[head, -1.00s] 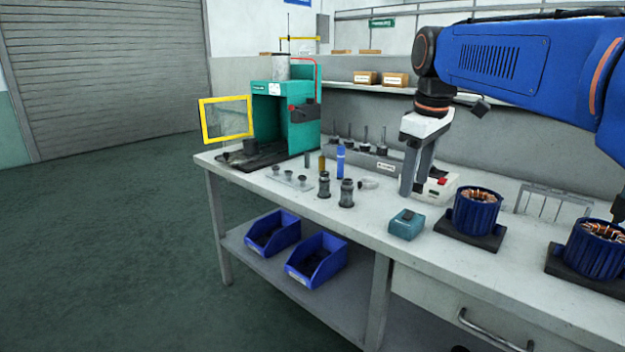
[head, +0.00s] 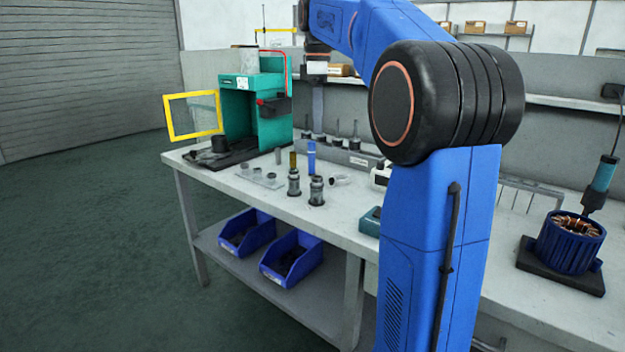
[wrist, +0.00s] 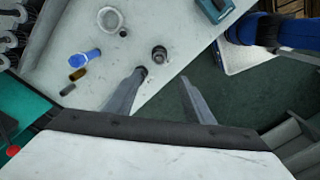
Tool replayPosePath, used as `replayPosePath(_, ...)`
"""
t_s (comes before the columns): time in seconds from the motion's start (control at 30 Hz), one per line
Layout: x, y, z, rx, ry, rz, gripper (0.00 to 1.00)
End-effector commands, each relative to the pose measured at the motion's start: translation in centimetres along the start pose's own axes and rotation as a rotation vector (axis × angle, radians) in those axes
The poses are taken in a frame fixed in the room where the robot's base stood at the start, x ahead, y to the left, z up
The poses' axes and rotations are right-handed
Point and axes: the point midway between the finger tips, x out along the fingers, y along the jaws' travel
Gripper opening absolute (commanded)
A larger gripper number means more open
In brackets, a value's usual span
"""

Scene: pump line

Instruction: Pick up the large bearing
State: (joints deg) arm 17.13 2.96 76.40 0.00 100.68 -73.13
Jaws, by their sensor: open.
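My gripper (head: 317,125) hangs above the bench behind the blue cylinder, partly hidden by my arm in the head view. In the wrist view its two fingers (wrist: 162,76) are apart with nothing between them. No part is clearly marked as the large bearing. A pale metal ring (head: 340,180) lies on the bench and shows in the wrist view (wrist: 110,19). Two upright stepped metal parts (head: 294,183) (head: 316,190) stand left of it. In the wrist view one stepped part (wrist: 160,53) is clear of the fingers. A plate (head: 258,178) holds several small round parts.
A blue cylinder (head: 311,157) and a brass one (head: 292,160) stand near the stepped parts. A green press (head: 240,115) with a yellow-framed guard (head: 194,116) stands at the left. A teal box (head: 370,222) and a blue stator (head: 570,243) are to the right. Blue bins (head: 292,258) sit below.

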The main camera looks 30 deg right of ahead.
Motion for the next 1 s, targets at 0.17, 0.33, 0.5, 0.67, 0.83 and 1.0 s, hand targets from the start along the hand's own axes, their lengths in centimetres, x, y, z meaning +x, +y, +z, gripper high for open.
replayPosePath(0.17, 3.3, -0.1, 0.0, 0.001, -0.001, -0.002, 0.48)
replayPosePath(0.33, 6.2, 0.0, 0.0, 0.001, 0.0, -0.001, 0.48)
replayPosePath(0.5, 8.4, 0.0, 0.0, 0.001, 0.0, -0.001, 0.48)
replayPosePath(0.67, 9.2, 0.0, 0.0, 0.001, 0.0, 0.0, 0.48)
replayPosePath(0.83, 10.9, 0.0, 0.1, 0.002, 0.0, -0.001, 0.48)
replayPosePath(1.0, 13.2, 0.1, 0.2, 0.001, 0.0, -0.001, 0.48)
